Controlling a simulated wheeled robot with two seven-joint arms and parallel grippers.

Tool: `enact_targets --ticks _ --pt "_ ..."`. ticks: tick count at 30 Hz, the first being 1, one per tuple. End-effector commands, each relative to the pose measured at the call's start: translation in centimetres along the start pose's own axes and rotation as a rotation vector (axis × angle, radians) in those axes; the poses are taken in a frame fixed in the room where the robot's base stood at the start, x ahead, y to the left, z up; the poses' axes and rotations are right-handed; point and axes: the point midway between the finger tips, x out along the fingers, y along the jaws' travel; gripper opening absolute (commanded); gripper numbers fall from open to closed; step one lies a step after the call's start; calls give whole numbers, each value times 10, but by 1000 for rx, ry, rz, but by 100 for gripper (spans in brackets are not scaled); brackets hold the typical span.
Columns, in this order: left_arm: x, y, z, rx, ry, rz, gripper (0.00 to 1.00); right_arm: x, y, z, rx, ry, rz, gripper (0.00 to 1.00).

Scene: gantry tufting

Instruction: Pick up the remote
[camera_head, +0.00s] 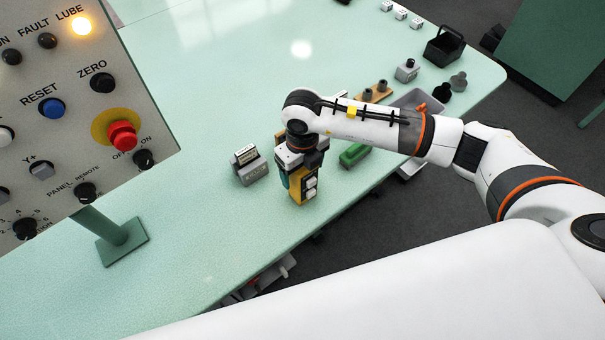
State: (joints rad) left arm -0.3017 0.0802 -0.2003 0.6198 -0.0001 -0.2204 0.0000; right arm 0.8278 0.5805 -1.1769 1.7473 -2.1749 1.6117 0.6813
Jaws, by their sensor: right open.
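The remote (304,188) looks like a yellow box with pale buttons on its front and stands upright on the pale green table (200,260). My right gripper (298,170) is over it, pointing down, with its jaws open and around or just beside the remote's upper part. The gripper hides the remote's top, and I cannot tell whether the fingers touch it. My left gripper is not in view.
A grey block device (249,166) stands just left of the remote. A green object (354,154) lies to the right, near a grey tray (416,101). A control panel (75,110) stands at the left. The table's front edge is close to the remote.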

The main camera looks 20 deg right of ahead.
Motion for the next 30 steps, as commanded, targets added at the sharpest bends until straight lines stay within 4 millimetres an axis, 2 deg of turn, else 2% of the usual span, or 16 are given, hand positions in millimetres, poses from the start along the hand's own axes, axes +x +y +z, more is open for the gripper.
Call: enact_targets --ticks 3,9,11,20,27,30 --pt "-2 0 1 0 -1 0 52 8 0 0 0 -1 -1 80" --pt "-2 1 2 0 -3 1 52 8 0 0 -1 0 0 80" --pt "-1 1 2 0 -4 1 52 8 0 0 0 0 0 72" --pt "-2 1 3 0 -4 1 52 8 0 0 0 1 -1 23" --pt "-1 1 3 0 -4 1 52 6 0 -1 0 3 -1 23" --pt "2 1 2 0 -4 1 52 -2 0 -1 -1 5 -1 23"
